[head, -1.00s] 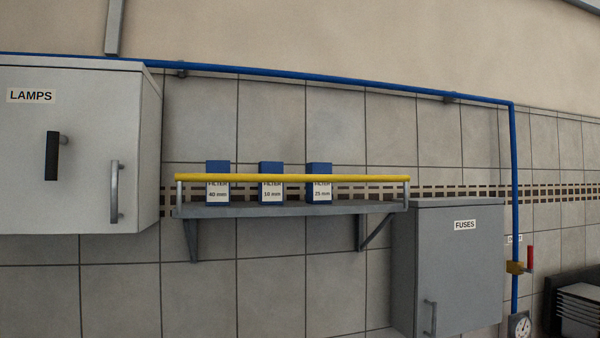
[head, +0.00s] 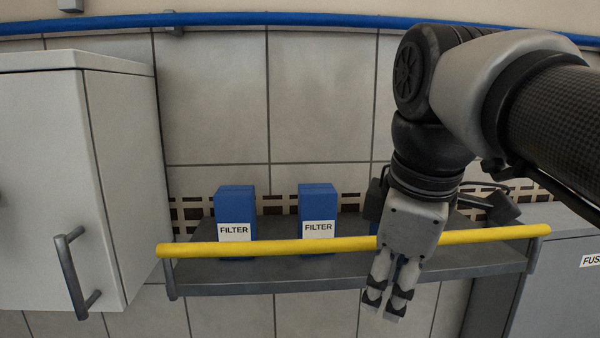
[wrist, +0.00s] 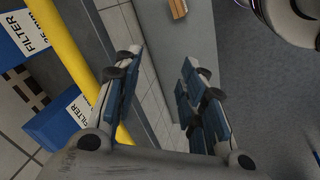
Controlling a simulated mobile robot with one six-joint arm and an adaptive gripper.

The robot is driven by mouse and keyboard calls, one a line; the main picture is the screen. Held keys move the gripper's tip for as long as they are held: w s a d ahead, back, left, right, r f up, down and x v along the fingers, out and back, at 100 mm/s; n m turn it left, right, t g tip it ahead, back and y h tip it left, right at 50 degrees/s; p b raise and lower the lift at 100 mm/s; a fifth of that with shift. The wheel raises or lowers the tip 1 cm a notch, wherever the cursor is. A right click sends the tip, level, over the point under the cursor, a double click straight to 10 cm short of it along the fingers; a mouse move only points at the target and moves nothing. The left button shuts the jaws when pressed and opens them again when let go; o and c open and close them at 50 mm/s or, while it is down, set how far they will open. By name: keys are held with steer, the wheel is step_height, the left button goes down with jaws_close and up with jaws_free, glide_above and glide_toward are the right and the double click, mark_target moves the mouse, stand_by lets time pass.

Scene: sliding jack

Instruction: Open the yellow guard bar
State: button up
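The yellow guard bar (head: 290,246) lies level across the front of the grey shelf (head: 240,285), held at both ends by short grey posts. In the wrist view the bar (wrist: 70,50) runs down the left side, beside the left finger and not between the fingers. My gripper (head: 384,305) points downward at the bar's right half, covering part of it, with the fingertips below bar height. In the wrist view the fingers (wrist: 165,60) stand apart with nothing between them. Whether the gripper touches the bar I cannot tell.
Blue filter boxes (head: 235,205) (head: 318,205) stand on the shelf behind the bar; another is mostly hidden behind my gripper. A white cabinet (head: 115,170) with a handle (head: 78,270) is at left, a grey fuse cabinet (head: 555,290) at right. A blue pipe (head: 250,18) runs above.

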mark_target(369, 238)
steer(key=w+r+n+p, duration=0.25)
steer(key=r+p, duration=0.25)
steer(key=r, duration=0.5)
steer(key=w+r+n+p, duration=0.25)
steer(key=r+p, duration=0.25)
steer(key=r, duration=0.4)
steer(key=shift+n+g, duration=0.3)
steer(key=shift+n, duration=0.2)
steer(key=b+x, duration=0.1)
steer(key=x, duration=1)
steer(key=s+b+x, duration=0.1)
steer(key=x, duration=0.5)
steer(key=shift+f+b, duration=0.1)
steer(key=shift+b, duration=0.2)
jaws_close()
